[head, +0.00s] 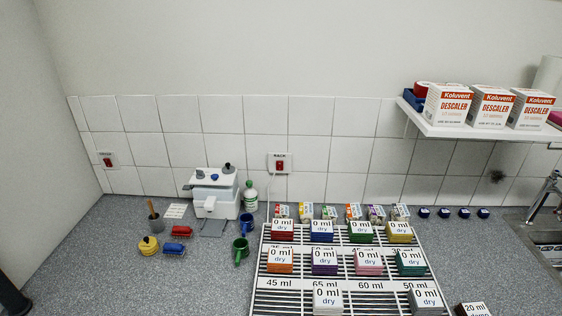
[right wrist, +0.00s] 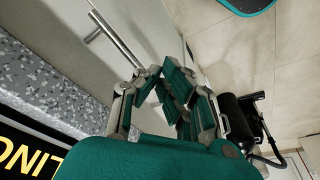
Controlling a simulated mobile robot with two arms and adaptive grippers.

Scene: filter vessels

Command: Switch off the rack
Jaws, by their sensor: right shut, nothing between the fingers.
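The wall switch labelled RACK (head: 279,163) has a red rocker on a white plate, on the tiled wall behind the counter. Its rocker position is too small to tell. The rack (head: 253,290) is a white slatted frame on the counter, holding several coloured blocks with "0 ml dry" labels. My right gripper (right wrist: 166,85) shows in the right wrist view, shut and empty, over the floor beside a cabinet front, away from the switch. My left gripper is not in view.
A second red wall switch (head: 108,162) is at the far left; its label is unclear. A white machine (head: 214,196), a bottle (head: 249,196) and mugs stand left of the rack. A shelf (head: 450,130) with descaler boxes is at the upper right. A cabinet handle (right wrist: 115,40) is near my right gripper.

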